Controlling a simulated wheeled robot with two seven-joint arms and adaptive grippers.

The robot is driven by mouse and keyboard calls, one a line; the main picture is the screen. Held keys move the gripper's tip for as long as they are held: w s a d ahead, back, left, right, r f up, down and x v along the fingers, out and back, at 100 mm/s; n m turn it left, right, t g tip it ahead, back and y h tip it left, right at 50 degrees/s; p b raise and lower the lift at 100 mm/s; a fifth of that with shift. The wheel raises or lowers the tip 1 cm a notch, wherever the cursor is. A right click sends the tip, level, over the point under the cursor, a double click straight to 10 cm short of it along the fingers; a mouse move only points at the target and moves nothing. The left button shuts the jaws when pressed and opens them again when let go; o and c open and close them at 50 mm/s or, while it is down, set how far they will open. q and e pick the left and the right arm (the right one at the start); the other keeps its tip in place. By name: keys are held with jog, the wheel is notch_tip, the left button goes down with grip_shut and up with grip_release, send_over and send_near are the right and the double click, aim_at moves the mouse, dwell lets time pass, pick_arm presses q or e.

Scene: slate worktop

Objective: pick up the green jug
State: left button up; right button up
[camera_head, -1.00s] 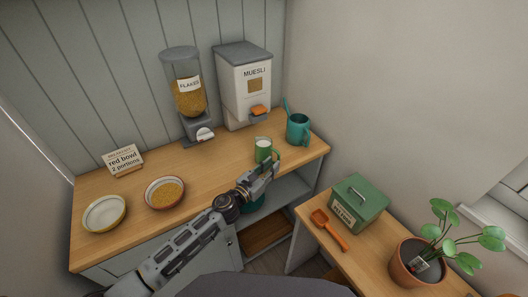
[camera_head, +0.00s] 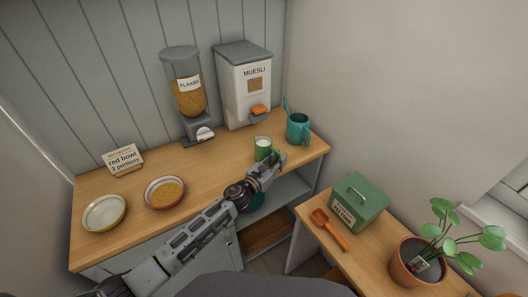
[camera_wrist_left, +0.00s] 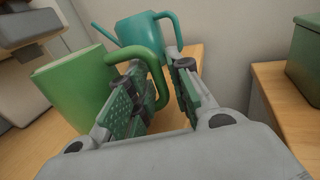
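The green jug (camera_head: 262,150) stands on the wooden counter near its front edge, with white contents showing at its top. In the left wrist view the jug (camera_wrist_left: 72,88) fills the left side, and its curved handle (camera_wrist_left: 150,62) reaches toward my fingers. My left gripper (camera_head: 279,158) is at the jug's right side, by the handle. In the left wrist view the left gripper (camera_wrist_left: 158,82) is open, with part of the handle in the gap between its finger pads. Whether a pad touches it I cannot tell. My right gripper is not in view.
Flakes (camera_head: 188,97) and muesli (camera_head: 245,85) dispensers stand at the back. A white bowl (camera_head: 104,213), a filled red bowl (camera_head: 165,192) and a sign (camera_head: 123,160) are left. A green box (camera_head: 358,203) is right.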

pick_arm(q)
jog(key=shift+w+d, duration=0.15)
jog(key=shift+w, duration=0.05)
dwell(0.4)
grip_shut()
jog(key=shift+r, duration=0.1)
